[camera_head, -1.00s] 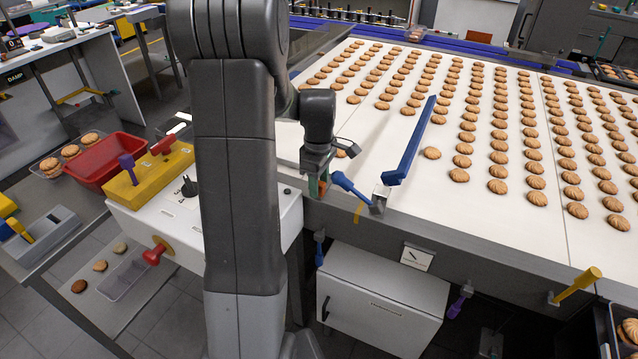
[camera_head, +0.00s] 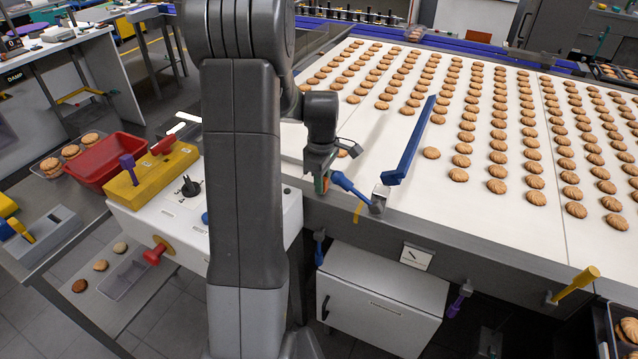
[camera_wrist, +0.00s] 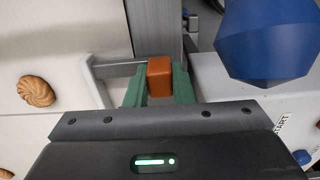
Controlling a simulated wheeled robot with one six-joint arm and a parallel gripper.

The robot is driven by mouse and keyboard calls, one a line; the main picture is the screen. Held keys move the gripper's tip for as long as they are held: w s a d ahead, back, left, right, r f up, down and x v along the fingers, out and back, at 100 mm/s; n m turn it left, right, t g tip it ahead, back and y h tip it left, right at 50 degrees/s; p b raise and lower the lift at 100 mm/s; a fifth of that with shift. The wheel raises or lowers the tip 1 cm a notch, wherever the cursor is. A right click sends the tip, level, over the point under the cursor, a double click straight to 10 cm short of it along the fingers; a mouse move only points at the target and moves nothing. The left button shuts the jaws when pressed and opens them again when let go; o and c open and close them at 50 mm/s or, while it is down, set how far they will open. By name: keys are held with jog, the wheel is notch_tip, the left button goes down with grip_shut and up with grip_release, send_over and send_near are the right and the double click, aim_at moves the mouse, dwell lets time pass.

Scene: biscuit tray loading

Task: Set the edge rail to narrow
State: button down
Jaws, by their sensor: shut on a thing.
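A long blue rail (camera_head: 409,142) lies slantwise over the near edge of the white belt. A blue lever (camera_head: 351,188) runs from a grey metal bracket (camera_head: 379,200) at its near end, on the belt's front edge, back towards my gripper. My gripper (camera_head: 321,182) is low at the belt's front left corner, beside the lever's far end. In the wrist view the green fingertips stand on both sides of an orange block (camera_wrist: 160,76), and my gripper is shut on it. What the block is fixed to is mostly hidden. A large blue faceted knob (camera_wrist: 267,42) is close by, apart from the fingers.
Rows of biscuits (camera_head: 497,186) cover the belt right of the rail. A control panel (camera_head: 180,210) with a yellow block, black dial and red knob stands left of my arm. A white cabinet (camera_head: 375,312) is under the belt. A yellow handle (camera_head: 577,284) sticks out at right.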

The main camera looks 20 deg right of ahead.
jog(key=shift+w+d, duration=0.9)
jog(key=shift+d, duration=0.15)
jog(key=c, duration=1.2)
grip_release()
jog(key=shift+c, duration=0.2)
jog(key=shift+r, duration=0.1)
notch_tip(320, 180, up, 14)
jog(key=shift+b, duration=0.4)
jog(key=shift+f, duration=0.25)
notch_tip(320, 180, down, 13)
jog(key=shift+f+p, duration=0.1)
jog(key=shift+p, duration=0.4)
jog(key=shift+s+a+f, duration=0.15)
jog(key=shift+a+f, duration=0.05)
jog(key=shift+f, duration=0.1)
jog(key=shift+s+a, duration=0.25)
jog(key=shift+a, duration=0.05)
